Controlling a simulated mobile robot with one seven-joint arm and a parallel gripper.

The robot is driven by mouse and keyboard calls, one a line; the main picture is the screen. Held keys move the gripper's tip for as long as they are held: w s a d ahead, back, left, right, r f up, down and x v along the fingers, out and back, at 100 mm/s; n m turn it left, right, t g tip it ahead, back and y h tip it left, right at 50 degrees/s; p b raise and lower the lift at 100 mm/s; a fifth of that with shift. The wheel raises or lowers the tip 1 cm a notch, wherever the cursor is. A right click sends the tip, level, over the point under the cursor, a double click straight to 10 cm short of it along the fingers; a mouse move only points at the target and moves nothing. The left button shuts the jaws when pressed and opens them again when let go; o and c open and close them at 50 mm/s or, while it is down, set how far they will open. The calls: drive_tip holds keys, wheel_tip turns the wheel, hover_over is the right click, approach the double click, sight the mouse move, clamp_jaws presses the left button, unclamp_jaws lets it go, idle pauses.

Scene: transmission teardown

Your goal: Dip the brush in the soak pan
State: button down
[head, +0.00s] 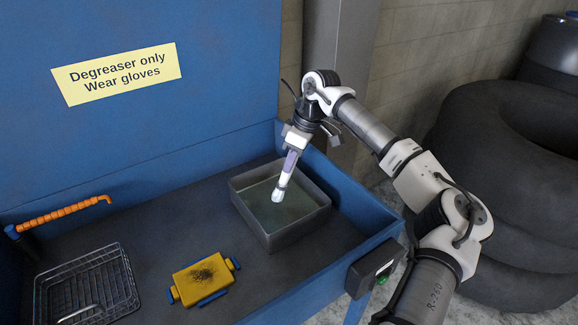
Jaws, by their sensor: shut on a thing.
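The soak pan (263,226) is a grey square pan with greenish liquid in it, at the back right of the blue wash basin. My gripper (294,146) is above the pan's back edge, shut on the brush (289,164). The brush has a purple and white handle and points down. Its pale lower end (279,193) is over or in the liquid near the middle of the pan. I cannot tell whether the tip touches the liquid.
A yellow part with a dark smudge (198,285) lies on the basin floor. A wire basket (90,285) and an orange spout (62,213) are at left. The basin's blue right rim (345,200) runs under my arm. Black tires (500,200) stand at right.

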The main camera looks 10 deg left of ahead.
drive_tip(key=shift+r, duration=0.1)
drive_tip(key=shift+r+p, duration=2.75)
drive_tip(key=shift+r, duration=1.25)
wheel_tip(320, 180, up, 4)
drive_tip(key=p, duration=0.2)
drive_tip(key=shift+p, duration=0.4)
drive_tip(key=shift+f, duration=0.25)
